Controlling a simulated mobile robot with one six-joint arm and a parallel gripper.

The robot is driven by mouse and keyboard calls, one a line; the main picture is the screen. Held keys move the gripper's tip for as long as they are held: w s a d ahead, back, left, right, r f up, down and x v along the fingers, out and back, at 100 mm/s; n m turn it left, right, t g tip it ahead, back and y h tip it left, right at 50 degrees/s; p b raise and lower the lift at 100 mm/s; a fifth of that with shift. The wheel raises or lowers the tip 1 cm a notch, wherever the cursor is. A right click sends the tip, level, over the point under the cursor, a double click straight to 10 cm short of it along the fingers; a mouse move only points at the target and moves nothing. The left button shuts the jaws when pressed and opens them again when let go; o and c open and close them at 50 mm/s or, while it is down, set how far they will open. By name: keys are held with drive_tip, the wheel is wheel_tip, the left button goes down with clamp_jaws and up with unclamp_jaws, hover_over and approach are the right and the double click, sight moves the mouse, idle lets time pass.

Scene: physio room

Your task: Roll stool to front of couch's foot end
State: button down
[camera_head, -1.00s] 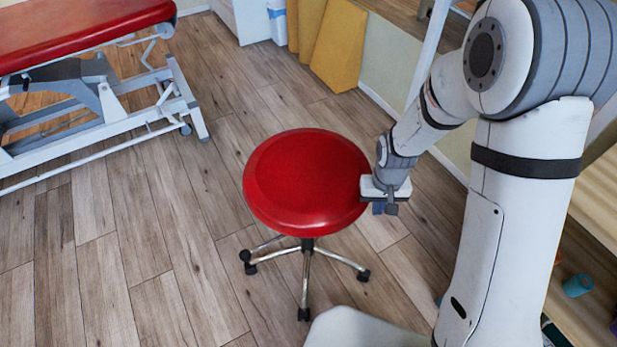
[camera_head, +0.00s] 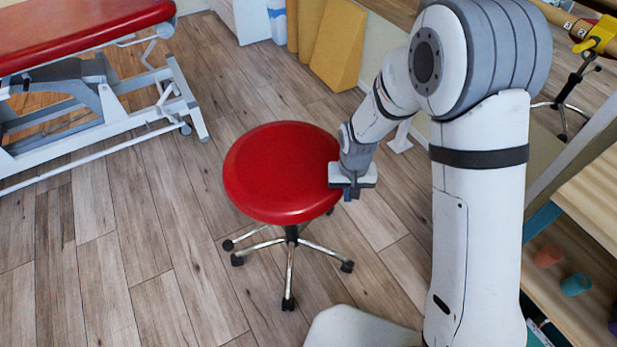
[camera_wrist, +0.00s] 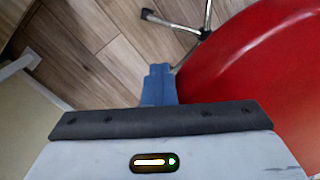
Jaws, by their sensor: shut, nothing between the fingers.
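The stool (camera_head: 280,172) has a round red seat and chrome legs on black castors, and it stands upright on the wood floor. The red couch (camera_head: 80,32) on its pale wheeled frame is at the upper left, with floor between it and the stool. My gripper (camera_head: 350,192) is shut and empty at the right edge of the seat. It looks to be against or very near the rim; exact contact cannot be told. In the wrist view my blue-grey fingers (camera_wrist: 159,85) are together beside the red seat (camera_wrist: 270,80), with a stool leg (camera_wrist: 205,22) beyond.
Yellow wedges (camera_head: 338,45) and a white cabinet (camera_head: 243,18) stand at the back wall. A wooden shelf (camera_head: 560,235) with small coloured items is at the right. The floor (camera_head: 150,200) left of the stool is clear.

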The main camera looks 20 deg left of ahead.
sight(238, 141)
drive_tip(key=shift+w+a+r+p, duration=0.1)
drive_tip(key=shift+w+a+p, duration=0.4)
drive_tip(key=shift+a, duration=5.35)
drive_tip(key=shift+w+a+f+p, duration=0.15)
drive_tip(key=shift+w+a, duration=0.65)
drive_tip(key=shift+a, duration=5.05)
drive_tip(key=shift+w+a+r+p, duration=0.15)
drive_tip(key=shift+w+a+p, duration=0.4)
drive_tip(key=shift+a, duration=5.3)
drive_tip(key=shift+w, duration=0.1)
drive_tip(key=shift+d, duration=0.1)
drive_tip(key=shift+s+d+r+p, duration=0.1)
drive_tip(key=shift+d+r+p, duration=0.65)
drive_tip(key=shift+r, duration=0.9)
drive_tip(key=shift+s+d+r+p, duration=0.1)
drive_tip(key=shift+d+r+p, duration=0.7)
drive_tip(key=shift+r, duration=0.8)
drive_tip(key=shift+d+r+p, duration=0.45)
drive_tip(key=shift+r+p, duration=0.55)
drive_tip(key=shift+r, duration=0.65)
